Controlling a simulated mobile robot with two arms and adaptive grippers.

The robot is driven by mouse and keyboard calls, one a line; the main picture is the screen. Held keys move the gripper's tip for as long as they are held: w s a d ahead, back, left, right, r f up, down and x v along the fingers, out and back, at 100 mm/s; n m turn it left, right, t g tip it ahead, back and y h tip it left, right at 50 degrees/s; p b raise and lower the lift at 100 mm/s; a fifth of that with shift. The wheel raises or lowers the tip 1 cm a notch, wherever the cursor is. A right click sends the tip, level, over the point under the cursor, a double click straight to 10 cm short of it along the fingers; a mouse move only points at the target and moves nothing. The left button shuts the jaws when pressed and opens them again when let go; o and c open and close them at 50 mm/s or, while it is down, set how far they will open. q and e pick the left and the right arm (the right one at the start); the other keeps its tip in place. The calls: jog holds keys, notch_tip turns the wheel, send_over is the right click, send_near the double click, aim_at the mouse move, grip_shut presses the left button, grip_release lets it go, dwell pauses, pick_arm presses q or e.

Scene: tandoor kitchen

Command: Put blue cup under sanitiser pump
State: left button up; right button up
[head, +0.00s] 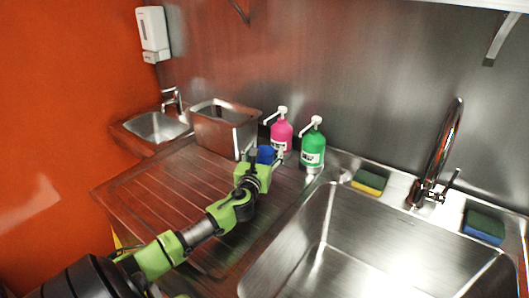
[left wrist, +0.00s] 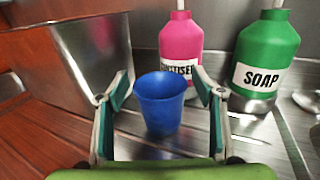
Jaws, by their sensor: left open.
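The blue cup (left wrist: 161,104) stands upright on the metal drainboard, between the spread fingers of my left gripper (left wrist: 160,105) in the left wrist view. The fingers are open, with a gap visible on the cup's left side. In the head view the cup (head: 265,154) shows partly behind my left gripper (head: 262,158). The pink sanitiser bottle (head: 281,134) with a white pump (head: 277,113) stands just behind the cup; its label is partly hidden in the left wrist view (left wrist: 181,43). The cup is in front of the bottle. My right gripper is not in view.
A green soap bottle (head: 313,148) stands right of the sanitiser. A metal container (head: 222,133) stands to the left. The sink basin (head: 370,245) is at the right, with sponges (head: 369,182) on its back ledge. The ribbed drainboard (head: 150,190) is clear at left.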

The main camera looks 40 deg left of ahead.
pick_arm(q)
jog(key=shift+r, duration=0.2)
jog(key=shift+s+d+f, duration=0.1)
jog(key=shift+s, duration=0.1)
jog(key=v, duration=1.1)
jog(key=shift+s, duration=0.25)
